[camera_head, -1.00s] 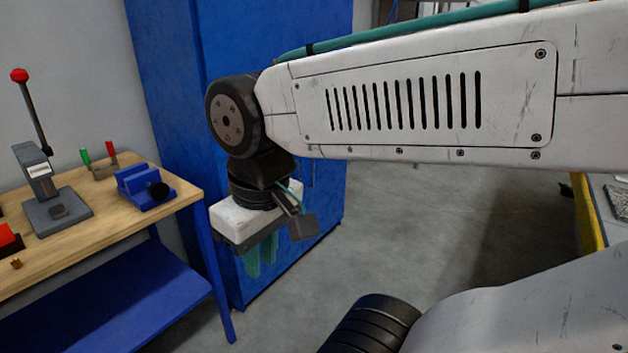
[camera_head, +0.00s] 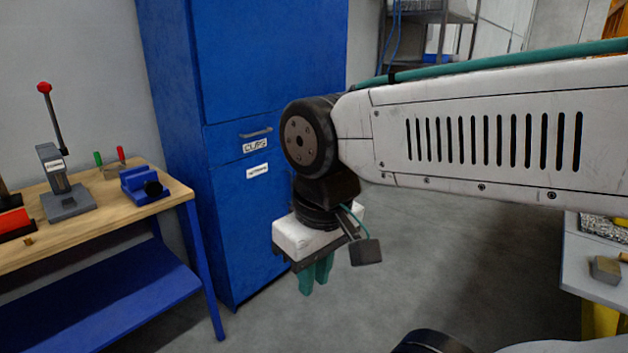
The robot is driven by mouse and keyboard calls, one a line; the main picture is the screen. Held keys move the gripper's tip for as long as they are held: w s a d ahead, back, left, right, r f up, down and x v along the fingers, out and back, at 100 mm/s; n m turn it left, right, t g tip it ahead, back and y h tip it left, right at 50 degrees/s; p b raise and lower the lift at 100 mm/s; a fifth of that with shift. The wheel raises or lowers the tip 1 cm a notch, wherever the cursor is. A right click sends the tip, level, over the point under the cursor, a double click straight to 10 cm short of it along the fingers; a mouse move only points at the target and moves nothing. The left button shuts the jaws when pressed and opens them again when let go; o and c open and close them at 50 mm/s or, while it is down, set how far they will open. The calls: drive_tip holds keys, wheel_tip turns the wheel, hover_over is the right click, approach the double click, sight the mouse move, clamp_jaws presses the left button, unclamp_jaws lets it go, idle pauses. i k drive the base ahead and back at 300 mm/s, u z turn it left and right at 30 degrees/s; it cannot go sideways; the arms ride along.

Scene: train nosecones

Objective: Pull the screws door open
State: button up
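A tall blue cabinet (camera_head: 165,90) stands at the back centre. Its front has a horizontal grey handle (camera_head: 256,133) above a white label (camera_head: 255,146) that seems to read "CLIPS". The upper and lower panels look closed. No label clearly reading "screws" shows. My gripper (camera_head: 316,277) hangs in front of the cabinet, right of the labels, its teal fingers pointing down. It appears apart from the cabinet and holds nothing visible. The finger gap is unclear.
A wooden-topped workbench (camera_head: 110,214) with blue legs stands left of the cabinet. It carries a lever press (camera_head: 62,185) and a blue vise (camera_head: 142,185). Grey floor (camera_head: 450,270) is clear to the right. Another table (camera_head: 575,265) stands at the right edge.

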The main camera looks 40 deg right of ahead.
sight(251, 192)
drive_tip(key=z, duration=0.6)
drive_tip(key=i, duration=0.6)
drive_tip(key=z, duration=0.6)
drive_tip(key=i, duration=0.85)
drive_tip(key=u, duration=0.75)
drive_tip(key=i, duration=0.55)
drive_tip(key=u, duration=0.5)
